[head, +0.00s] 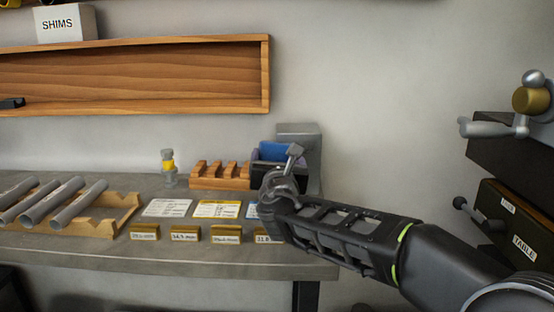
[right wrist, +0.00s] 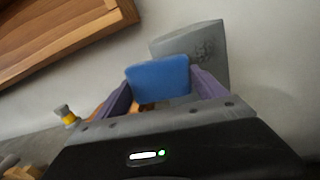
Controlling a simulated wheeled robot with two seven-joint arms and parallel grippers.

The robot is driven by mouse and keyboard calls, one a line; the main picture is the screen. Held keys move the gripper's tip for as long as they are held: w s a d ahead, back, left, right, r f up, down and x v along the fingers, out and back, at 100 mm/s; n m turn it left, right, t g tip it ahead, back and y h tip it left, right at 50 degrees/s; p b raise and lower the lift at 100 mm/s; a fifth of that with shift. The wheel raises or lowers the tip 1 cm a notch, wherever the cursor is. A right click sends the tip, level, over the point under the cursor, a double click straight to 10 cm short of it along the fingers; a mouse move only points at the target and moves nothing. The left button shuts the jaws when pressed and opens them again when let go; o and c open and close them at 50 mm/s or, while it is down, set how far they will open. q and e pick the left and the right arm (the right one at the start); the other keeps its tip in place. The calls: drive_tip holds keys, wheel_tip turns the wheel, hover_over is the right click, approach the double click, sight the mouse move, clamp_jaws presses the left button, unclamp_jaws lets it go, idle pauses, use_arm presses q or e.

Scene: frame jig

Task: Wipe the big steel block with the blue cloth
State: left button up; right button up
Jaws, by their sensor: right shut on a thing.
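The big steel block (head: 312,150) is a grey upright block at the right end of the bench, near the wall. It also shows behind the cloth in the right wrist view (right wrist: 213,62). The blue cloth (head: 279,151) is a small flat pad; in the right wrist view (right wrist: 158,79) it stands between the purple fingers. My right gripper (head: 272,160) is shut on the cloth, in front of the block. The cloth overlaps the block's face in both views; I cannot tell whether they touch. My left gripper is out of view.
A notched wooden rack (head: 220,176) and a yellow-banded fitting (head: 168,168) stand left of the block. Paper cards (head: 167,208) and labelled brass pieces (head: 145,232) lie in front. Steel tubes (head: 75,205) rest on a wooden cradle at left. A wooden shelf (head: 150,80) hangs above.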

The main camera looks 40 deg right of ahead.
sight(307, 152)
drive_tip(key=shift+s+d+f+b, duration=0.1)
drive_tip(key=shift+s+d+b, duration=0.4)
drive_tip(key=shift+d, duration=0.3)
drive_tip(key=shift+s+d, duration=0.4)
drive_tip(key=shift+d, duration=0.35)
drive_tip(key=shift+s+d+b, duration=0.1)
drive_tip(key=shift+b, duration=0.2)
drive_tip(key=shift+s+d+b, duration=0.35)
drive_tip(key=shift+s+d, duration=0.15)
drive_tip(key=shift+d, duration=0.2)
drive_tip(key=shift+s+d+b, duration=0.3)
drive_tip(key=shift+s+d, duration=0.15)
drive_tip(key=shift+d, duration=0.2)
